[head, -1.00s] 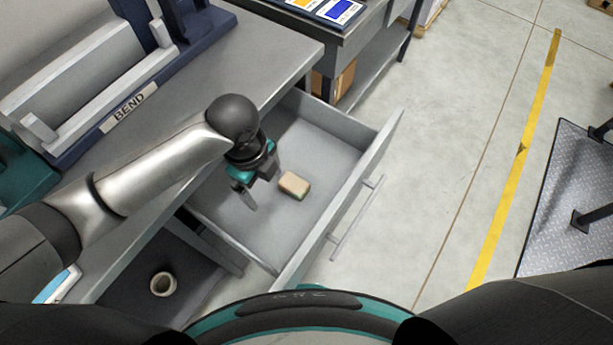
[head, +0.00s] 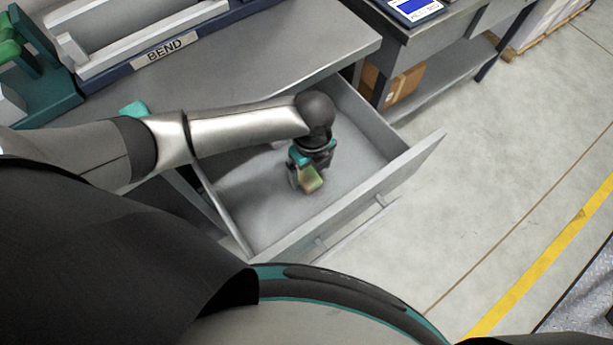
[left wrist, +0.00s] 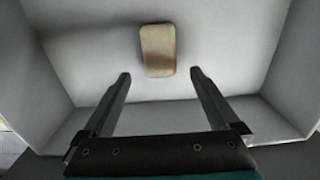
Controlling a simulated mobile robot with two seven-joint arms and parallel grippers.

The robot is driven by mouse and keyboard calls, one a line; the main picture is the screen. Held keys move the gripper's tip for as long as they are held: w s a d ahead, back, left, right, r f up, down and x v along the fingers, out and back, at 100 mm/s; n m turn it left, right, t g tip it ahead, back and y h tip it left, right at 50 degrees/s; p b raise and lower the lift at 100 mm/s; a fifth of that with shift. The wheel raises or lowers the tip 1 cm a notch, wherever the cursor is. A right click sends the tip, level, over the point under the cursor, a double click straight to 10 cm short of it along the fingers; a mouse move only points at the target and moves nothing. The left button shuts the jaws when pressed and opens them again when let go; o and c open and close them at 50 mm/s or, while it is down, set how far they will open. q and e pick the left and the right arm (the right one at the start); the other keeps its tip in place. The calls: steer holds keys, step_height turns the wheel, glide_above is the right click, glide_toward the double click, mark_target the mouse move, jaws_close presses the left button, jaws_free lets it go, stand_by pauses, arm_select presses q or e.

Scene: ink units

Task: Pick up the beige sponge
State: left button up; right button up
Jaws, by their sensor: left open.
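The beige sponge (head: 312,180) lies on the floor of the open grey drawer (head: 268,220). In the head view its green underside edge shows, and my gripper hides part of it. My left gripper (head: 303,184) is inside the drawer, close above the sponge. In the left wrist view the sponge (left wrist: 158,50) lies just beyond the fingertips and between their lines. The two fingers (left wrist: 160,76) are apart with nothing between them. My right gripper is in neither view.
The grey bench top (head: 230,70) with a bending machine marked BEND (head: 165,48) is behind. A cardboard box (head: 405,85) sits under the bench at the right. The floor at right is clear.

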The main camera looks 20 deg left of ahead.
mark_target(310, 179)
arm_select(q)
steer(key=shift+f+b, duration=1.1)
steer(key=shift+f, duration=1.65)
steer(key=shift+c, duration=0.2)
steer(key=c, duration=1.4)
step_height(310, 179, up, 20)
steer(key=p, duration=0.6)
